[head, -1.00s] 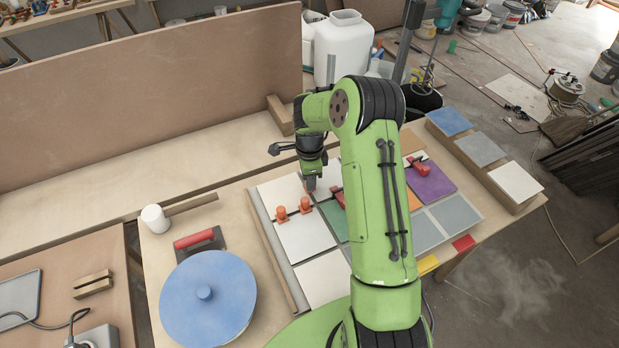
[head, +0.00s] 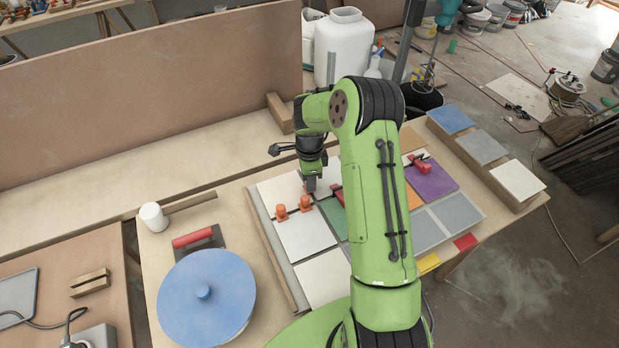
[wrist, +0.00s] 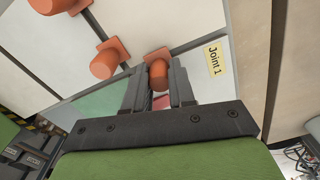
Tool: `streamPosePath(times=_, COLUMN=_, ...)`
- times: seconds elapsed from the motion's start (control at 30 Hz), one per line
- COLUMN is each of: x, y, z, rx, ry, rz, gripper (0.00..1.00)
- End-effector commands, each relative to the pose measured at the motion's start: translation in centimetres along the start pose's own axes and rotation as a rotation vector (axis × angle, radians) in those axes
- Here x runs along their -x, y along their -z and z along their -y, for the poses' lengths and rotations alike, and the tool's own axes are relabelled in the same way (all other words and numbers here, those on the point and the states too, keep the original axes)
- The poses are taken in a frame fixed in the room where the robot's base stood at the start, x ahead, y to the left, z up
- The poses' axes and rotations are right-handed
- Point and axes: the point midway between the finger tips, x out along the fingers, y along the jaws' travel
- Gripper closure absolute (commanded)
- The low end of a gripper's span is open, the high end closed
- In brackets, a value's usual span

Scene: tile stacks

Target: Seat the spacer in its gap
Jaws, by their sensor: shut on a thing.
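My gripper (wrist: 158,88) is shut on an orange spacer (wrist: 158,68), which has a round knob and a flat base. In the head view my gripper (head: 310,186) is low over the tile rows, just behind two other orange spacers. Those two spacers stand at a tile seam, one at the left (head: 281,212) and one at the right (head: 305,203). The wrist view shows the held spacer at the dark gap between pale tiles, beside a yellow "Joint 1" label (wrist: 214,58). I cannot tell whether its base is down in the gap.
White tiles (head: 304,237), a green tile (head: 333,217) and a purple tile (head: 432,183) lie on the table. A blue round lid (head: 207,297) and a red-handled trowel (head: 197,240) lie to the left.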

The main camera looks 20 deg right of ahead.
Motion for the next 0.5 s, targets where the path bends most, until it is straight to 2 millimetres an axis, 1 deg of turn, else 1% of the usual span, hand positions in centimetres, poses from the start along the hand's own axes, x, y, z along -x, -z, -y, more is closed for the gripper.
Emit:
streamPosePath(times=0.27, x=-0.82, y=-0.01, z=-0.01, rx=0.000, ry=0.000, rz=0.000, gripper=1.00)
streamPosePath(times=0.3, x=-0.71, y=-0.01, z=-0.01, rx=0.000, ry=0.000, rz=0.000, gripper=0.70)
streamPosePath(times=0.43, x=-0.66, y=0.00, z=0.00, rx=0.000, ry=0.000, rz=0.000, gripper=0.50)
streamPosePath(times=0.47, x=-0.66, y=-0.01, z=0.00, rx=0.000, ry=0.000, rz=0.000, gripper=0.46)
streamPosePath(times=0.5, x=-0.65, y=0.00, z=0.00, rx=0.000, ry=0.000, rz=0.000, gripper=0.46)
